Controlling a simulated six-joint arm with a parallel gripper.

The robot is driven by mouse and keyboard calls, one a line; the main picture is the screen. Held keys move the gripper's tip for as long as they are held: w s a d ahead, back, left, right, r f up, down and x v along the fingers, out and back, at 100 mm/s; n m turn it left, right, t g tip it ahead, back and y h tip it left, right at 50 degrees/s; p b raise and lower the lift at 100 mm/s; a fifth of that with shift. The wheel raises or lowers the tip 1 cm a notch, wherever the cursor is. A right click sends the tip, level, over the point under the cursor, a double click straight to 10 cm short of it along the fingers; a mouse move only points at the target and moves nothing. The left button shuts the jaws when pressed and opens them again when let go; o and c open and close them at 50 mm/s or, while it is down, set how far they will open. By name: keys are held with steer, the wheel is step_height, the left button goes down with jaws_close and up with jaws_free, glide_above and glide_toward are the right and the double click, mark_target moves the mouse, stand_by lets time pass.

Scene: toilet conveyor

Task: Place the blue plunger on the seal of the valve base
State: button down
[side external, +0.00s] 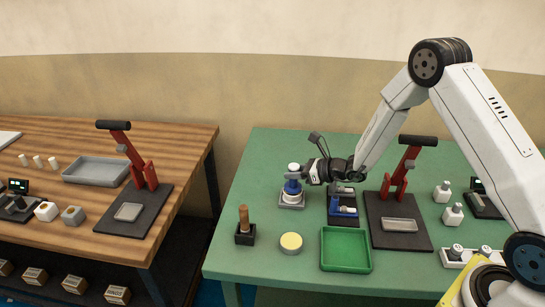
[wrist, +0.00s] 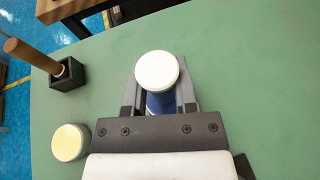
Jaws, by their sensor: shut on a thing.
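The blue plunger (side external: 292,187) has a blue body and a white round top. My gripper (side external: 297,177) is shut on it from the right. In the wrist view the white top of the plunger (wrist: 157,71) shows between the fingers of my gripper (wrist: 159,88), with blue below it. The seal is hidden under the plunger. I cannot tell whether plunger and base touch.
A dark holder with blue parts (side external: 345,210) and a red-handled press (side external: 401,170) stand to the right. A green tray (side external: 346,250), a yellow-topped round tin (side external: 291,243) and a wooden-handled tool in a black block (side external: 244,225) stand in front. White bottles (side external: 442,191) are farther right.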

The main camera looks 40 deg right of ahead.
steer(key=shift+f, duration=0.1)
steer(key=shift+c, duration=2)
jaws_free()
steer(key=shift+s+d+r, duration=0.35)
steer(key=shift+s, duration=0.15)
steer(key=s+d+r, duration=0.1)
steer(key=s+r, duration=0.2)
steer(key=r, duration=0.5)
steer(key=shift+d, duration=0.3)
steer(key=shift+r, duration=0.15)
